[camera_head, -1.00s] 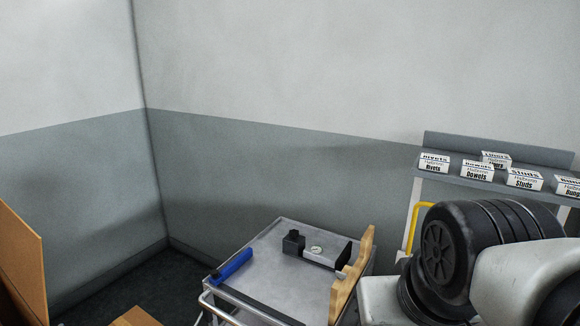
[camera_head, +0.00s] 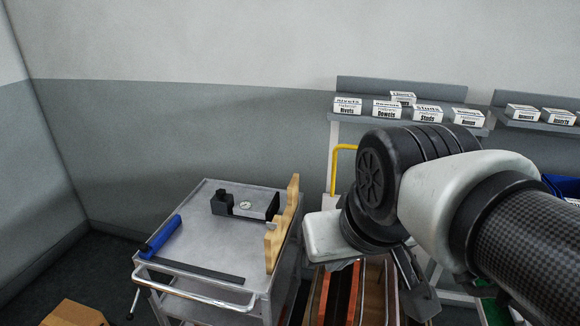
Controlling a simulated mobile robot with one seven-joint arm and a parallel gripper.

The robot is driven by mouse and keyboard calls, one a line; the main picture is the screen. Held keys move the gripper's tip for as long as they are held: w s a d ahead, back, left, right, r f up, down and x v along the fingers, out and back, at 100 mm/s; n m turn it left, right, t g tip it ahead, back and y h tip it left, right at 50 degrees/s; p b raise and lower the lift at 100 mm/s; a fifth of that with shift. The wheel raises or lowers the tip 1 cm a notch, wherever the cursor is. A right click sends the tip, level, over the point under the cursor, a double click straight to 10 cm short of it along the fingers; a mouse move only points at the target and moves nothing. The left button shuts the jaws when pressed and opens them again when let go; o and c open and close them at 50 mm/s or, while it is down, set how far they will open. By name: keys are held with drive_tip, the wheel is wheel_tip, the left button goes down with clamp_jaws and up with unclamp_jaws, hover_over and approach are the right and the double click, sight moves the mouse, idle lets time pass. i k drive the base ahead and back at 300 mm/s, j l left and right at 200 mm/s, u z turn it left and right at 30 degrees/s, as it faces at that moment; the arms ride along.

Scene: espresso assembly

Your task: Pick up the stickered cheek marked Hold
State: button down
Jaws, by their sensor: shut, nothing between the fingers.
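I cannot make out a cheek with a sticker reading Hold in this view. Several upright panels (camera_head: 340,296), orange, dark and pale, stand low to the right of the cart, partly behind my arm; no marking on them is legible. A pale wooden piece with a wavy edge (camera_head: 283,236) stands upright at the cart's right edge. My gripper (camera_head: 418,298) shows only partly, as grey metal parts below my wrist near the bottom edge. It is shut and empty, apart from the cart and to the right of the panels.
Labelled boxes (camera_head: 428,114) line a wall shelf behind my arm. A yellow rail (camera_head: 334,165) stands behind. A cardboard box (camera_head: 75,313) is at lower left.

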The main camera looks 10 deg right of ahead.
sight(326, 285)
drive_tip(key=z, duration=0.95)
drive_tip(key=u, duration=0.4)
drive_tip(key=i+l+u, duration=0.2)
drive_tip(key=l, duration=0.15)
drive_tip(key=k+l+u, duration=0.25)
drive_tip(key=l, duration=0.15)
drive_tip(key=k+l+u, duration=0.25)
drive_tip(key=k+l, duration=0.05)
drive_tip(key=l, duration=0.05)
